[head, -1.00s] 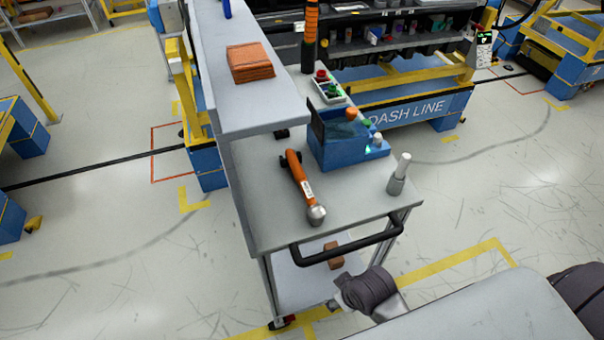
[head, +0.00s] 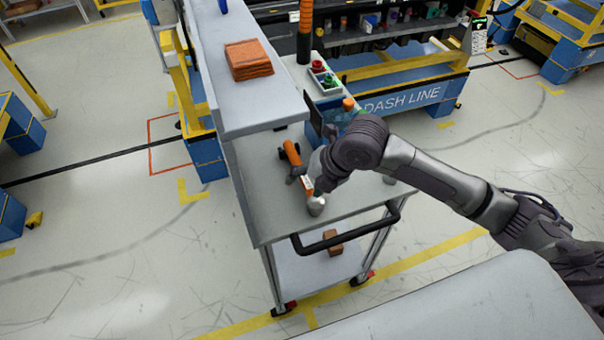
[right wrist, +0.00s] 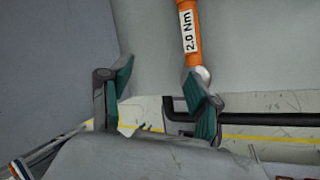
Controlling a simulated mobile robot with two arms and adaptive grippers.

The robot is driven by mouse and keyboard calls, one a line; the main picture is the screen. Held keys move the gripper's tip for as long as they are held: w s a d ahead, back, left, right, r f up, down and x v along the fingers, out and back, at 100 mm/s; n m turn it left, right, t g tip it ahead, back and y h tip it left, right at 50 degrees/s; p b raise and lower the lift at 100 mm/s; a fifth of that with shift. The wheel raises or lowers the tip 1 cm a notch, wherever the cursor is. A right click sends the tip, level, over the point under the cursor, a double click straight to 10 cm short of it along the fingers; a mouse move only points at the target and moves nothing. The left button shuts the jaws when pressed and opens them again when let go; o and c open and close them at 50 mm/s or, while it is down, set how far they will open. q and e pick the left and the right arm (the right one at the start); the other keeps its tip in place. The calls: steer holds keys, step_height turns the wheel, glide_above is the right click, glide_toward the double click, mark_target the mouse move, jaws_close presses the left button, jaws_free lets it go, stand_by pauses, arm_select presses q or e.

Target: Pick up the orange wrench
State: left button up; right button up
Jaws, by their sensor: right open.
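The orange wrench (head: 292,154) lies on the grey cart top with its silver head (head: 316,206) toward the cart's handle. My right gripper (head: 305,180) is over the wrench and hides part of its middle. In the right wrist view the right gripper (right wrist: 160,92) is open, with nothing between its two green-padded fingers. The wrench (right wrist: 188,35), with a "2.0 Nm" label, shows there at the upper right. Its head is partly hidden behind the right-hand finger. I cannot tell whether that finger touches it. My left gripper is not in view.
A raised grey shelf (head: 215,85) with a brown stack (head: 248,60) runs along the cart's left. The black handle (head: 340,238) spans the front. A brown block (head: 333,240) lies on the lower shelf.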

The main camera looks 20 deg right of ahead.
mark_target(301, 164)
steer(key=w+d+r+n, duration=0.5)
steer(key=d, duration=0.2)
steer(key=shift+h, duration=0.3)
steer(key=x, duration=0.4)
steer(key=p+x, duration=0.1)
steer(key=x, duration=0.3)
steer(key=shift+w+a+f, duration=0.1)
steer(key=shift+w+a, duration=0.05)
steer(key=shift+a, duration=0.15)
steer(key=shift+w+a+f+p, duration=0.1)
steer(key=shift+a+f+p, duration=0.1)
steer(key=shift+p, duration=0.2)
steer(key=p+x, duration=0.1)
steer(key=x, duration=0.2)
steer(key=shift+w+a+f, duration=0.15)
steer(key=shift+a+f, duration=0.05)
steer(key=shift+a, duration=0.05)
steer(key=shift+w+a+f, duration=0.1)
steer(key=shift+w+f, duration=0.1)
steer(key=shift+f, duration=0.3)
steer(key=shift+r, duration=0.1)
jaws_close()
